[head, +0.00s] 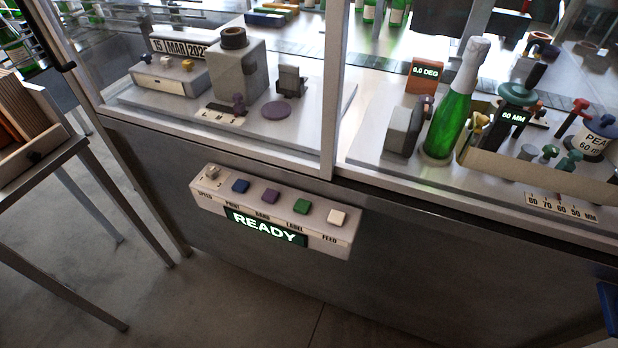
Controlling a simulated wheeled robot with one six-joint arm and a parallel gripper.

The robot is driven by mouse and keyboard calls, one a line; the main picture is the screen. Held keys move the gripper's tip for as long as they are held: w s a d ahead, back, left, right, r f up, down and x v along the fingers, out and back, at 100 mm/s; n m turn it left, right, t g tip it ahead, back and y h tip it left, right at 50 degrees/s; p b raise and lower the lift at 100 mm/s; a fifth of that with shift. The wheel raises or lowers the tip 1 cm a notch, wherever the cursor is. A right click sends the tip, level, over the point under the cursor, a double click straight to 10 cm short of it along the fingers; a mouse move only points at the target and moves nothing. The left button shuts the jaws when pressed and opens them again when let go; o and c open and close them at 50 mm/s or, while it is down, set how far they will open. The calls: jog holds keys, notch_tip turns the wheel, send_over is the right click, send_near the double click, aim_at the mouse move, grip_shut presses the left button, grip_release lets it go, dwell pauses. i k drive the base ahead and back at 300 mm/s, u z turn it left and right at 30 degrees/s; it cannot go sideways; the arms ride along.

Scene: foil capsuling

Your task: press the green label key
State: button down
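The green label key (301,206) sits on the sloped top of a pale key panel (275,213) on the front of the machine. The word LABEL is printed below it. On its left are a purple key (271,196) and a blue key (240,186), with a knob (212,172) marked SPEED at the far left end. A white key (337,216) is on its right. A lit green display (266,227) under the keys reads READY. My gripper is not in view, and nothing covers the green key.
A glass guard with a pale upright post (332,85) rises above the panel. Behind it stand a green bottle with a white foil top (455,105) and a display (425,76) reading 0.0 DEG. A side table (45,155) with a wooden crate is at left. The space before the panel looks clear.

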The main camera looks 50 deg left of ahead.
aim_at(303, 206)
jog(key=u, duration=1.9)
